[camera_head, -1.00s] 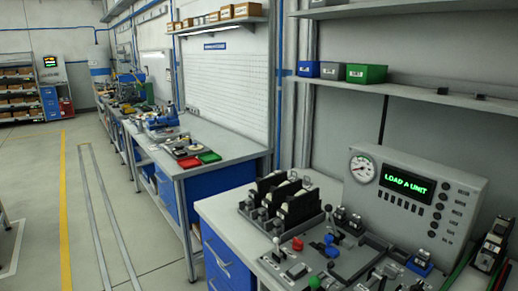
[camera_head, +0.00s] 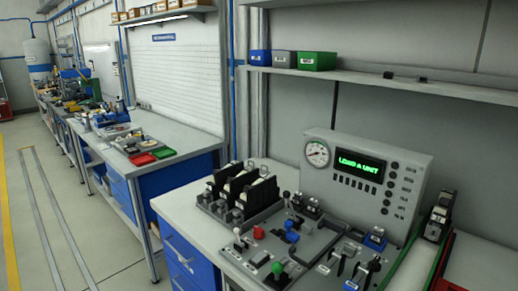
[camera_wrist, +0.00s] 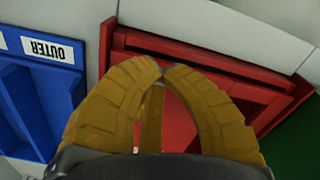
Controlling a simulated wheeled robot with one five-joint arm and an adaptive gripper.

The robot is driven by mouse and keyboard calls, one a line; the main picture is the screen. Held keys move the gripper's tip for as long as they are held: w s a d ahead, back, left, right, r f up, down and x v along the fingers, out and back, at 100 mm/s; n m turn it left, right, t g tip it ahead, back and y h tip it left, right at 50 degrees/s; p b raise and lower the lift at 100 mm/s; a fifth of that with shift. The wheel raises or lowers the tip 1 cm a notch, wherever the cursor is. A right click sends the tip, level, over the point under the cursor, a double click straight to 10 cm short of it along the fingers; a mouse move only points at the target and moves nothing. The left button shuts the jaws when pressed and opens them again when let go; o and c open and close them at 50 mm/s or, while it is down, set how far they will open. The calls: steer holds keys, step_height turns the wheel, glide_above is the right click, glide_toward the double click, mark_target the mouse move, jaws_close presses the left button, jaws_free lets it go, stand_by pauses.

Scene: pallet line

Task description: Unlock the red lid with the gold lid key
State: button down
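My gripper (camera_wrist: 163,70) shows in the wrist view, with two curved, yellow-brown fingers closed until their tips nearly meet. A narrow gold strip (camera_wrist: 151,118) runs between the fingers from the tips toward the palm. It looks like the gold lid key held in the gripper, though the fingers hide much of it. A red box-like thing (camera_wrist: 205,50) with a raised rim lies behind the fingertips. I cannot tell whether it is the red lid, and no lock shows clearly. My gripper is not in the head view.
A blue bin (camera_wrist: 18,70) labelled OUTER is left of the red thing, and something green (camera_wrist: 300,140) is at right. The head view shows a bench with a fixture board (camera_head: 235,258), a panel reading LOAD A UNIT (camera_head: 360,165), and a farther bench with red (camera_head: 142,159) and green trays (camera_head: 163,153).

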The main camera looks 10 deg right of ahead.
steer(key=shift+s+r, duration=0.15)
steer(key=shift+s, duration=0.45)
step_height(320, 180, up, 6)
steer(key=p, duration=0.4)
steer(key=shift+d+p, duration=0.1)
steer(key=shift+p, duration=0.2)
